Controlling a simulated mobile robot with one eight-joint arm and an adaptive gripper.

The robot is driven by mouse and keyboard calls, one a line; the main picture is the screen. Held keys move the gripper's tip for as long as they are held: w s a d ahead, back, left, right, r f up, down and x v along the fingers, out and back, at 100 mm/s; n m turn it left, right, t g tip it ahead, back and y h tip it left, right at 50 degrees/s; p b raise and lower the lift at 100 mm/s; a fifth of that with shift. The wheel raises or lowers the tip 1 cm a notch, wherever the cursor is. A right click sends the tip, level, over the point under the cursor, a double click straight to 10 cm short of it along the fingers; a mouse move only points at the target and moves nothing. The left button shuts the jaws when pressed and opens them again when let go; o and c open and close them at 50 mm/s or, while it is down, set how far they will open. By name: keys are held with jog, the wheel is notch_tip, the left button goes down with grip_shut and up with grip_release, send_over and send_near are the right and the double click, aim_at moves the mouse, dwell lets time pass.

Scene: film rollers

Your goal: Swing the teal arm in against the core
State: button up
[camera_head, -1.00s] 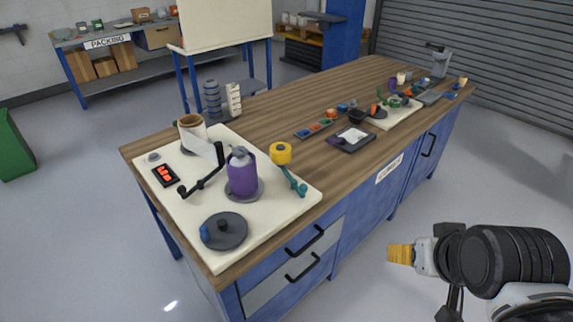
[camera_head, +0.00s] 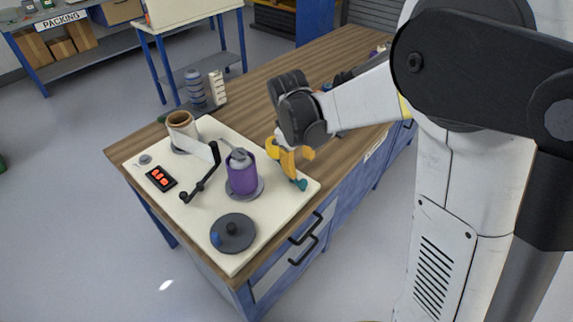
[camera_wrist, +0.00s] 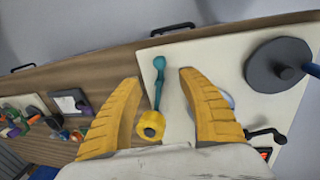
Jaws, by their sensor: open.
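The teal arm (camera_head: 300,184) lies at the right edge of the cream board; most of it is behind my gripper in the head view. In the wrist view the teal arm (camera_wrist: 158,82) shows whole, with a yellow roller (camera_wrist: 150,124) at one end. My gripper (camera_head: 290,160) is above it, yellow fingers apart. In the wrist view the teal arm lies between the two fingers of my gripper (camera_wrist: 159,76); I cannot tell whether either touches it. The purple core (camera_head: 242,176) stands upright to the left, apart from the teal arm's visible end. My right finger hides most of it in the wrist view.
On the cream board (camera_head: 277,212) are a dark disc (camera_head: 233,233), a black crank arm (camera_head: 204,182) with a white sheet, a cardboard-coloured roll (camera_head: 181,121) and a red-lit box (camera_head: 160,178).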

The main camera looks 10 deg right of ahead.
aim_at(303, 181)
jog(key=f+b, duration=0.1)
jog(key=f, duration=0.2)
jog(key=d+f+b, duration=0.1)
jog(key=f, duration=0.3)
jog(key=w+d+f+b, duration=0.1)
jog(key=f+b, duration=0.1)
jog(key=f, duration=0.1)
jog(key=shift+f, duration=0.2)
jog(key=shift+c, duration=0.5)
grip_shut()
